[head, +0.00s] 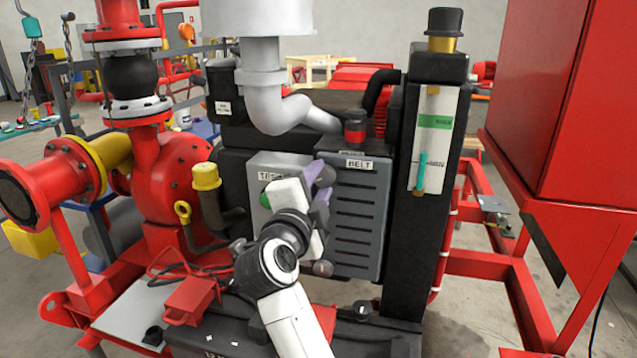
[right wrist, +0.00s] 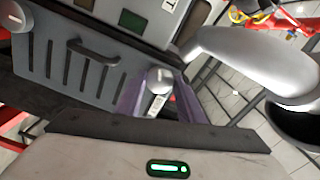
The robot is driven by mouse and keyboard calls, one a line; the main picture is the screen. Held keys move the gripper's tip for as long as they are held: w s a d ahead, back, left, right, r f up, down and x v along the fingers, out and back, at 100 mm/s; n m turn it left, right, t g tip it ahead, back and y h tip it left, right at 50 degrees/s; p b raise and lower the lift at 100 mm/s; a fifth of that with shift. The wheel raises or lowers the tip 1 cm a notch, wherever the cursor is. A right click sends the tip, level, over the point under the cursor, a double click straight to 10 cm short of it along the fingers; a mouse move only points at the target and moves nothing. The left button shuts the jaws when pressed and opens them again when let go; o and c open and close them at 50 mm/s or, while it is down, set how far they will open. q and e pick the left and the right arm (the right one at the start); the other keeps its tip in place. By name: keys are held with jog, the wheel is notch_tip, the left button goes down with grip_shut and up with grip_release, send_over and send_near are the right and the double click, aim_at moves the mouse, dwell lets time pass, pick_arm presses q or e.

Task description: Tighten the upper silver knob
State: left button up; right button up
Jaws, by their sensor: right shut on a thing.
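The upper silver knob (right wrist: 160,76) shows in the right wrist view as a round grey cap with a pale mark, at a corner of the slotted grey BELT guard. My right gripper (right wrist: 158,98) has its purple fingers around this knob and is shut on it. In the head view my right gripper (head: 321,187) is at the left edge of the BELT guard (head: 358,215), and its fingers mostly hide the upper knob. A lower silver knob (head: 323,268) shows below my gripper near the guard's bottom left corner. My left gripper is not in view.
A grey box (head: 263,165) with a green button stands just left of the guard. A grey pipe (head: 268,105) bends down above. A dark column (head: 438,250) stands right of the guard, and a large red cabinet (head: 560,110) is farther right.

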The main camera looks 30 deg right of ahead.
jog(key=n, duration=0.5)
jog(key=shift+n, duration=0.3)
jog(key=n, duration=0.5)
jog(key=shift+s+f, duration=0.1)
jog(key=shift+n, duration=0.3)
jog(key=o, duration=1.1)
jog(key=shift+c, duration=0.2)
notch_tip(320, 180, up, 10)
